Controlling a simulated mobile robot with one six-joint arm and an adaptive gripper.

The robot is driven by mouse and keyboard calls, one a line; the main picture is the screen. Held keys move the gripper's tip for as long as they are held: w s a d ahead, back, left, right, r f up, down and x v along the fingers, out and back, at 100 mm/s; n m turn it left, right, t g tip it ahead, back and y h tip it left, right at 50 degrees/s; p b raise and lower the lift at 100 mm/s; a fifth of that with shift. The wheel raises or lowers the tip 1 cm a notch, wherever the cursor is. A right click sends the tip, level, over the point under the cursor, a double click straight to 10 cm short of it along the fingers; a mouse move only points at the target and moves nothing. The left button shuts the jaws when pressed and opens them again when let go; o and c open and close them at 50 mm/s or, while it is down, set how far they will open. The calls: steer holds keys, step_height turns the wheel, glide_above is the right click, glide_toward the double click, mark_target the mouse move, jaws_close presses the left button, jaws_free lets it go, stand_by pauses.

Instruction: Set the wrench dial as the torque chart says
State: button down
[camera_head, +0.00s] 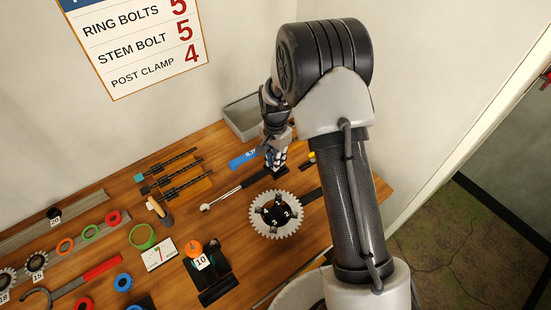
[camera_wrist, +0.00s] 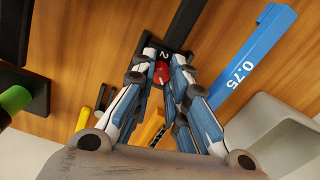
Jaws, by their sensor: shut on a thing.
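The torque chart (camera_head: 148,42) hangs on the wall at the upper left of the head view, cut off at the top. It reads ring bolts 5, stem bolt 5 and post clamp 4. A wrench (camera_head: 225,195) with a silver shaft and black handle lies on the bench. In the wrist view its black handle (camera_wrist: 188,22) runs up from a black end marked 2. A red dial (camera_wrist: 161,73) sits between the fingers there. My gripper (camera_head: 275,168) is at the handle end, and in the wrist view its fingers (camera_wrist: 163,76) are shut on the red dial, partly hiding it.
A blue bar (camera_wrist: 250,65) marked 0.75 lies beside the wrench. A grey bin (camera_head: 242,118) stands behind my gripper. A toothed ring with a numbered black hub (camera_head: 276,214) is in front. Tools and coloured rings fill the bench (camera_head: 218,148) to the left.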

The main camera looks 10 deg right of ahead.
steer(key=shift+m, duration=0.5)
steer(key=c, duration=1.5)
jaws_free()
step_height(320, 180, up, 12)
